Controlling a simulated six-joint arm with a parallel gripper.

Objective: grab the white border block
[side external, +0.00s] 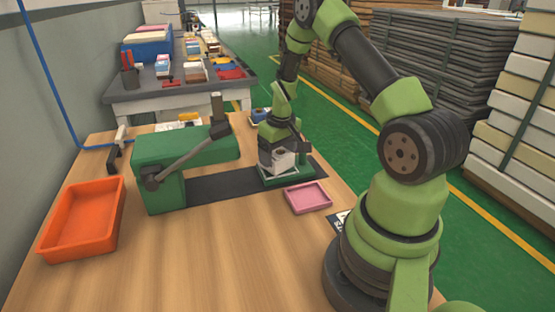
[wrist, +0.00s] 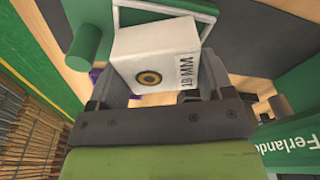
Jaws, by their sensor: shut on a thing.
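The white block (side external: 279,161) shows at the end of my arm in the side view. In the wrist view the white block (wrist: 153,62) fills the upper middle, with a yellow and dark ring and black lettering on its face. My gripper (side external: 281,150) is shut on the white block, with its dark fingers (wrist: 155,88) on either side of it. The block is at a green-edged holder with a pale inside (side external: 287,178). I cannot tell whether the block touches the holder.
A pink tray (side external: 308,197) lies just in front of the holder. A green machine with a lever (side external: 165,165) stands to the left on a dark strip (side external: 222,186). An orange bin (side external: 83,218) is at the far left. The front of the wooden table (side external: 215,265) is clear.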

